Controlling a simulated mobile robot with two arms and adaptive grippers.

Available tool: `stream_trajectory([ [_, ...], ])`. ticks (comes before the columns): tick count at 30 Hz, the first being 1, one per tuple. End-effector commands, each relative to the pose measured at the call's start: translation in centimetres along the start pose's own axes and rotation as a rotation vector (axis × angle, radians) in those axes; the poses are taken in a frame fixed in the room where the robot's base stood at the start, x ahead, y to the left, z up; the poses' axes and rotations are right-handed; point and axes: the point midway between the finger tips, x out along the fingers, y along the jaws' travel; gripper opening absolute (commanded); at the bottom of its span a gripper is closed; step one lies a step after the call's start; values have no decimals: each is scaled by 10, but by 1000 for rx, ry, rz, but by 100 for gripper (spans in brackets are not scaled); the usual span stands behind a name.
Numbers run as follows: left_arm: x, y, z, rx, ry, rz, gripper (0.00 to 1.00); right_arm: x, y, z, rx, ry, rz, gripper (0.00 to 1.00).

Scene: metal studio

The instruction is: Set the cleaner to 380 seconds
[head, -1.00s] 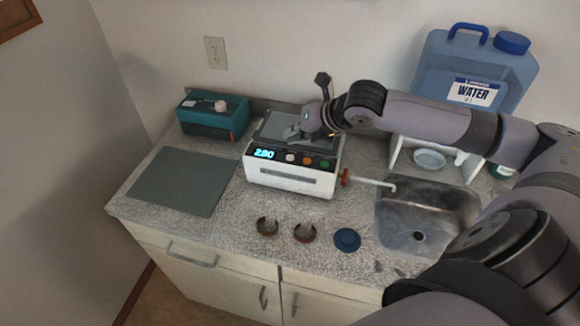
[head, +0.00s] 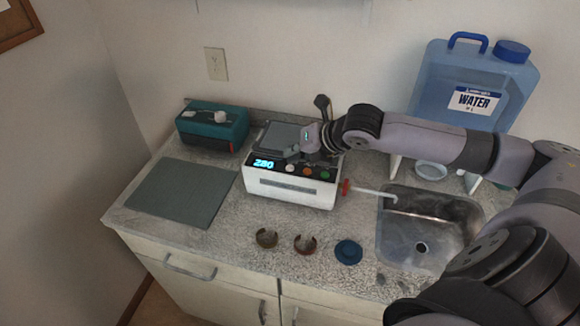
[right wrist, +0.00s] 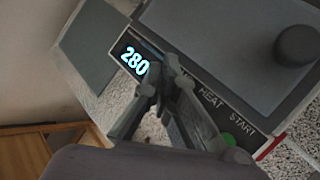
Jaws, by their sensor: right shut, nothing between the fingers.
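The cleaner (head: 291,193) is a white box with a grey lid on the counter. Its lit display (head: 264,163) reads 280, and the same display shows in the right wrist view (right wrist: 134,61). A row of round buttons lies right of the display: a pale one (head: 290,168), an orange one (head: 307,171) and a green one (head: 325,174). My right gripper (head: 292,153) is shut and empty, low over the front panel near the pale button. In the right wrist view its fingers (right wrist: 160,80) hide the first button; contact cannot be told. My left gripper is out of view.
A teal device (head: 213,122) and a grey mat (head: 180,192) are at the left. Two small open rings (head: 305,244) and a blue cap (head: 348,252) lie in front. A red-handled spout (head: 347,188) reaches toward the sink (head: 422,248). A blue water jug (head: 475,85) stands behind.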

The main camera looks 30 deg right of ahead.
Motion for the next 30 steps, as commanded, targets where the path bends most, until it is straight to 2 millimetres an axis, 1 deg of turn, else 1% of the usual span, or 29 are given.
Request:
stream_trajectory([
  [20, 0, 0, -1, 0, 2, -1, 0, 0, 0, 0, 0, 0, 0, 0],
  [30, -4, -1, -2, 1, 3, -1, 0, 6, -4, -4, 0, 0, 0, 0],
])
